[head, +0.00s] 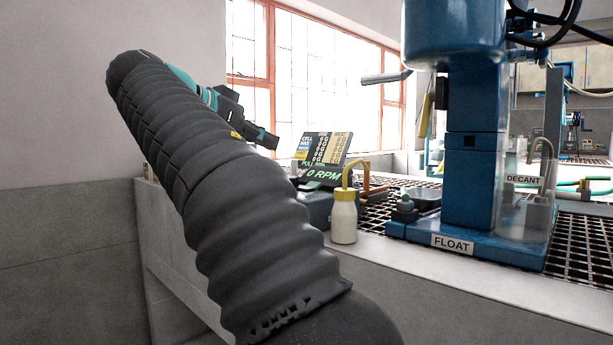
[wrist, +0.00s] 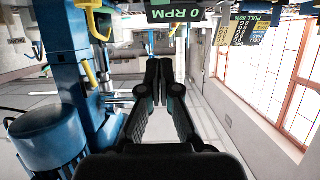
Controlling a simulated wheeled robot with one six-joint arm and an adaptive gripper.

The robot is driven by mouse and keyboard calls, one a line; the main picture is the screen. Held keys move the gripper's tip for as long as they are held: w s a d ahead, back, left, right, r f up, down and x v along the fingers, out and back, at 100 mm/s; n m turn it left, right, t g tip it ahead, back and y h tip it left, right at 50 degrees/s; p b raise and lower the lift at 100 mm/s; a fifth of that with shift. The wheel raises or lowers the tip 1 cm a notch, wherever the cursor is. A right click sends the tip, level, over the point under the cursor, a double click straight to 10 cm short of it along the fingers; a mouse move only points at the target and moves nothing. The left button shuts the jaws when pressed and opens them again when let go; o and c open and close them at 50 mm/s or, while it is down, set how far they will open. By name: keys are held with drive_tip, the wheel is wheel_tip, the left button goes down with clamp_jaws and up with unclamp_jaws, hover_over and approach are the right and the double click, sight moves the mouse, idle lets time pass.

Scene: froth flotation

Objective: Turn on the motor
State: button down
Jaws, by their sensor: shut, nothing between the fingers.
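The blue motor housing (head: 455,32) sits at the top of a blue column on the flotation machine, whose base is labelled FLOAT (head: 453,243). In the wrist view, which looks upside down, the motor (wrist: 48,135) is at lower left. A display reading 0 RPM (head: 324,175) stands left of the machine; it also shows at the top of the wrist view (wrist: 174,14). My gripper (head: 268,140) is shut and empty, in the air left of the display and machine. Its fingers (wrist: 160,75) lie together in the wrist view. I cannot make out a motor switch.
A white bottle with a yellow cap (head: 344,218) stands in front of the display. A sign board (head: 325,148) is behind it. A container labelled DECANT (head: 522,180) is at right. Dark grating (head: 580,245) covers the bench. A window (head: 310,75) is behind.

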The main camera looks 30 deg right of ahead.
drive_tip(key=b, duration=0.2)
hover_over(308, 187)
drive_tip(key=a, duration=0.1)
drive_tip(key=f, duration=0.3)
drive_tip(key=shift+s+a+f, duration=0.2)
drive_tip(key=shift+s+f, duration=0.15)
drive_tip(key=shift+f, duration=0.05)
drive_tip(key=shift+w+d+f, duration=0.1)
drive_tip(key=shift+d+f, duration=0.1)
drive_tip(key=shift+f, duration=0.35)
drive_tip(key=shift+w+d+f, duration=0.1)
drive_tip(key=shift+d+f, duration=0.05)
drive_tip(key=shift+f, duration=0.4)
drive_tip(key=shift+d+f+b, duration=0.35)
drive_tip(key=shift+f, duration=0.3)
